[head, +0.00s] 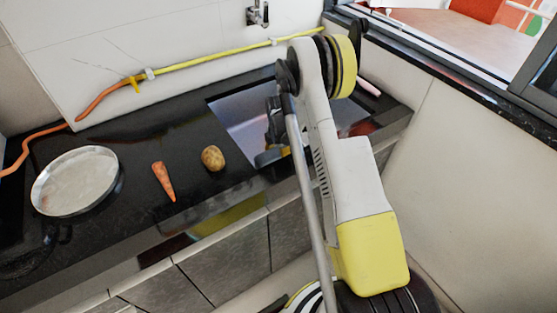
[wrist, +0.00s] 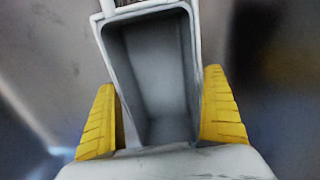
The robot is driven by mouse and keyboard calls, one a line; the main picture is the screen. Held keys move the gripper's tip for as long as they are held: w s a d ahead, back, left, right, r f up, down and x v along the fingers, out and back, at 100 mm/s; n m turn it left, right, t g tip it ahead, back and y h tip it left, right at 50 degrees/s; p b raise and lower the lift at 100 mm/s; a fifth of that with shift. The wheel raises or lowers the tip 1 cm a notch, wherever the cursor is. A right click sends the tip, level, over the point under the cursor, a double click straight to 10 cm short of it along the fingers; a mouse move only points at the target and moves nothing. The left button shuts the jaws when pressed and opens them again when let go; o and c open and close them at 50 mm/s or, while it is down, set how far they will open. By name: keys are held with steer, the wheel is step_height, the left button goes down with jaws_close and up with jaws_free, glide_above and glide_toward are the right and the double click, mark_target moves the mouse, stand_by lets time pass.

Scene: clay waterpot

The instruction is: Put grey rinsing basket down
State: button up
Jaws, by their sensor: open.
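The grey rinsing basket (wrist: 124,62) is an empty, deep rectangular container with a pale rim. In the wrist view it lies between the two yellow fingers of my gripper (wrist: 160,82). The fingers are apart, one on each side of the basket; a narrow gap shows at the left finger, and contact at the right one is unclear. In the head view my gripper (head: 271,156) is low at the front of the sink (head: 236,115), partly hidden by my arm. I cannot make out the basket clearly there.
On the black counter (head: 125,150) left of the sink are a potato (head: 212,158), a carrot (head: 163,181) and a round pan (head: 75,181). A yellow-orange pipe (head: 205,61) runs along the wall. A window sill (head: 450,90) is at the right.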

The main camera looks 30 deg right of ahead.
step_height(320, 180, up, 12)
steer(key=p, duration=0.5)
steer(key=s+a+r+m+t, duration=0.1)
steer(key=s+a+r+m, duration=0.2)
steer(key=r, duration=0.4)
steer(key=s+a+r+m+t, duration=0.1)
steer(key=s+a+r+m, duration=0.25)
steer(key=r, duration=0.45)
steer(key=s+a+r+m+t, duration=0.1)
steer(key=s+a+r+m, duration=0.1)
steer(key=a+r, duration=0.35)
steer(key=s+a+r+m+t, duration=0.1)
steer(key=s+a+r+m, duration=0.1)
steer(key=s, duration=0.3)
steer(key=s+a+r+m+t, duration=0.1)
steer(key=s+a+r+m, duration=0.1)
steer(key=s+m, duration=0.2)
steer(key=s+a+r+m+t, duration=0.2)
steer(key=s+m, duration=0.2)
steer(key=s, duration=0.4)
steer(key=shift+a+r, duration=0.25)
steer(key=shift+r, duration=0.1)
